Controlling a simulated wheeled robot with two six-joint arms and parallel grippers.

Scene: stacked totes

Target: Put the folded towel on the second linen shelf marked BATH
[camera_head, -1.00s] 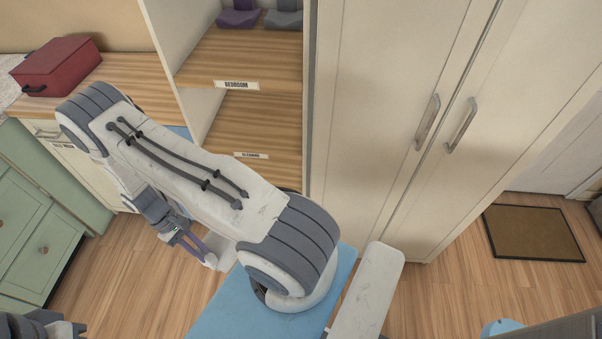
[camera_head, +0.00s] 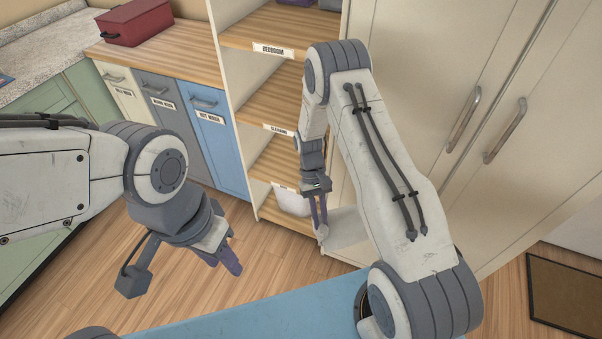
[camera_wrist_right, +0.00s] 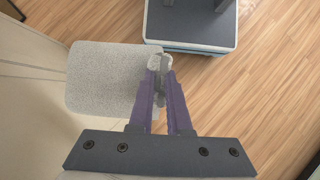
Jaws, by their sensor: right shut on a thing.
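The folded towel (camera_wrist_right: 100,78) is a pale grey, rounded bundle in the right wrist view. My right gripper (camera_wrist_right: 160,68) is shut on its edge, and most of the towel sticks out to the left. In the head view the towel (camera_head: 346,230) hangs beside my right gripper (camera_head: 321,226), in front of the tall cabinet and right of the open shelves. My left gripper (camera_head: 222,260) is over the floor, pointing down; its finger gap is unclear. The shelf unit shows labels BEDROOM (camera_head: 273,50) and apparently CLEANING (camera_head: 278,130). A lower label (camera_head: 285,187) is too small to read. I see no BATH label.
A white container (camera_head: 291,203) stands low in the shelf unit. Tall cream cabinet doors (camera_head: 440,70) rise at the right. A red case (camera_head: 135,22) lies on the wooden counter (camera_head: 190,58). Labelled cream, grey and blue fronts (camera_head: 212,135) are below it. A brown mat (camera_head: 565,295) lies right.

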